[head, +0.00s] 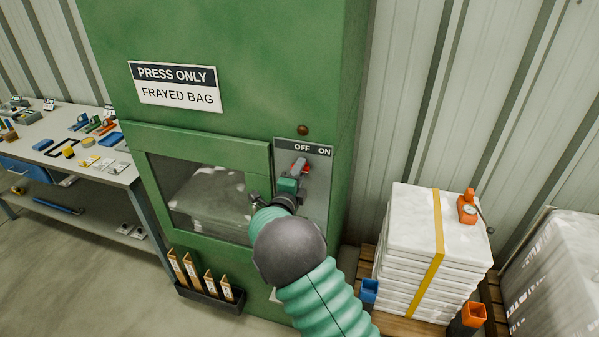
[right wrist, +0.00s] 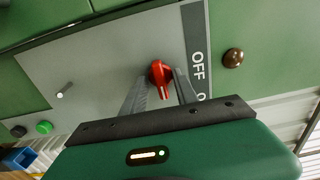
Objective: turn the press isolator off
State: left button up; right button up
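The press isolator is a red rotary knob (head: 300,166) on a grey plate (head: 318,185) marked OFF at left and ON at right, on the green press. In the right wrist view the knob (right wrist: 160,76) shows a white line on its grip, pointing down the picture, to the plate's ON side. My right gripper (right wrist: 161,80) is at the knob, one finger on each side of it. The fingers are apart, with narrow gaps to the knob; contact cannot be made out. In the head view my right gripper (head: 295,178) partly hides the knob. My left gripper is not in view.
A brown round button (head: 302,130) sits above the plate. A sign (head: 175,86) reads PRESS ONLY, FRAYED BAG. A windowed door (head: 195,140) lies left of the plate. Strapped white bags (head: 410,225) stand at right, a cluttered workbench (head: 120,172) at left.

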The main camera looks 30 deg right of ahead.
jog(key=shift+a, duration=0.35)
grip_shut()
jog(key=shift+f, duration=0.1)
jog(key=shift+n, duration=0.3)
jog(key=n, duration=0.5)
jog(key=n+p, duration=0.1)
jog(key=n, duration=0.5)
jog(key=n+p, duration=0.1)
jog(key=n, duration=0.5)
jog(key=shift+r, duration=0.25)
jog(key=shift+r+n, duration=0.2)
jog(key=shift+n, duration=0.1)
